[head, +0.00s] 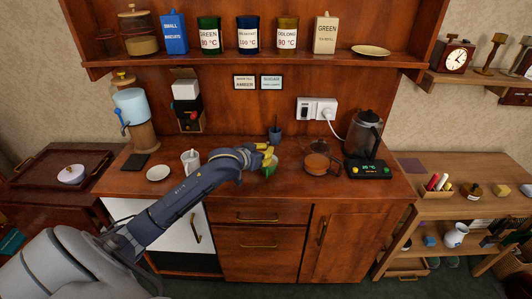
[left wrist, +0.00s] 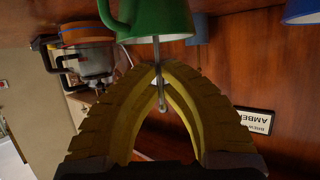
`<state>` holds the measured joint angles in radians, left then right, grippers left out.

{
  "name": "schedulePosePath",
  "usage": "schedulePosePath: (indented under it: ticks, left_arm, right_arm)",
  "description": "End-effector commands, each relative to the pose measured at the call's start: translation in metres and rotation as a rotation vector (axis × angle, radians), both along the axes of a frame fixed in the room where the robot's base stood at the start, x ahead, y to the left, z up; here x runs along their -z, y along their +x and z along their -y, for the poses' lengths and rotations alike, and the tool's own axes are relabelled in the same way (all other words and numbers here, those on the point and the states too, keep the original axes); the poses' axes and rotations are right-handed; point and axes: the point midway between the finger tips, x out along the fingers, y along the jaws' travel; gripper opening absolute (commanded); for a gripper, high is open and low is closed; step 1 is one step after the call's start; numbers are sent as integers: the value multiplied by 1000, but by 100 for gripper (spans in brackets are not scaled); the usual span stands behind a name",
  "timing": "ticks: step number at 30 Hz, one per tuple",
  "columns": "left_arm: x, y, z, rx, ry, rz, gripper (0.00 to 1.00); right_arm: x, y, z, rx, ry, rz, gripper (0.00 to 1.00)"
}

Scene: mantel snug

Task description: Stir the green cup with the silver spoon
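The green cup (head: 270,170) stands on the wooden counter, partly hidden behind my gripper. In the left wrist view, which is upside down, the green cup (left wrist: 150,18) shows its handle and rim. The silver spoon (left wrist: 156,52) sticks out of the cup's mouth, and its bowl end is hidden inside. My left gripper (head: 267,157) is just above the cup. Its yellow fingertips (left wrist: 156,78) are closed around the spoon's handle. My right gripper is not in view.
A glass pot of amber liquid (head: 318,163) and a kettle (head: 364,133) on its base stand right of the cup. A small blue-grey cup (head: 275,135) is behind. A white mug (head: 190,161) and a white saucer (head: 158,173) are at left. A shelf (head: 220,58) overhangs the counter.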

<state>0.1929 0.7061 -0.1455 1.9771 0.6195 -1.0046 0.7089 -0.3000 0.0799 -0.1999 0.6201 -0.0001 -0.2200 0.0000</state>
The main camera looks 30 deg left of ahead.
Motion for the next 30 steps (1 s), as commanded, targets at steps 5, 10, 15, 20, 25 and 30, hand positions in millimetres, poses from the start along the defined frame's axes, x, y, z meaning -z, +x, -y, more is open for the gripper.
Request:
schedulePosePath:
  ticks: [5, 10, 15, 20, 25, 30]
  left_arm:
    - [0, 0, 0, 0, 0, 0, 0]
    - [-8, 0, 0, -1, 1, 2, 0]
    - [-19, 0, 0, 0, 0, 2, 0]
    - [-30, 0, 0, 0, 2, 2, 0]
    - [-41, 0, 0, 0, 1, 2, 0]
    - [-51, 0, 0, 0, 1, 1, 0]
  right_arm:
    - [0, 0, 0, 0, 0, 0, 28]
    - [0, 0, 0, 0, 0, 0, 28]
    - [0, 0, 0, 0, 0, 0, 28]
    - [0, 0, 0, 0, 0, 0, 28]
    - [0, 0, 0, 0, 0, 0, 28]
    - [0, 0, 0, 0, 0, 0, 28]
